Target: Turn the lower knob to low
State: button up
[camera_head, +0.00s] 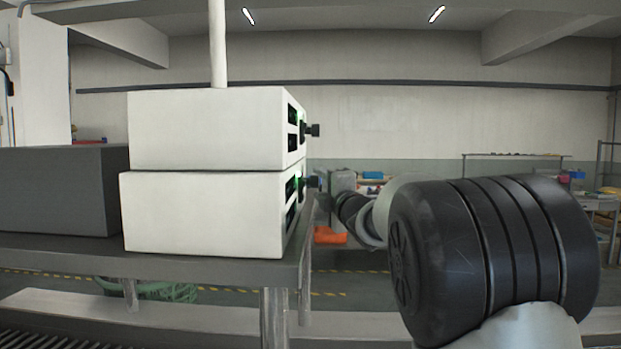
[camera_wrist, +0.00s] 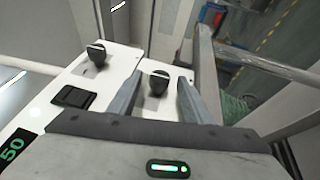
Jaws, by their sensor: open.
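Two white box units are stacked on a metal bench, an upper unit (camera_head: 205,130) and a lower unit (camera_head: 200,215). The upper black knob (camera_head: 313,130) sticks out of the upper unit's right-hand face and shows in the wrist view (camera_wrist: 96,52). The lower black knob (camera_head: 313,182) sticks out below it; in the wrist view the lower knob (camera_wrist: 159,82) appears between my fingertips. My gripper (camera_wrist: 159,80) is open, one finger on each side of this knob. Contact cannot be made out. The knob's pointer setting is not readable.
A dark grey box (camera_head: 65,190) stands left of the units. The bench (camera_head: 200,268) has its edge close to the units' knob side. In the wrist view a black switch (camera_wrist: 74,97) and a green-digit display (camera_wrist: 12,150) sit on the upper panel.

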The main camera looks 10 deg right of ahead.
aim_at(317, 183)
jog(key=shift+p+x, duration=0.3)
jog(key=shift+x, duration=1.35)
jog(key=c, duration=1.1)
jog(key=shift+o, duration=0.2)
jog(key=shift+f, duration=0.15)
jog(key=shift+f+b, duration=0.1)
jog(key=shift+b, duration=0.5)
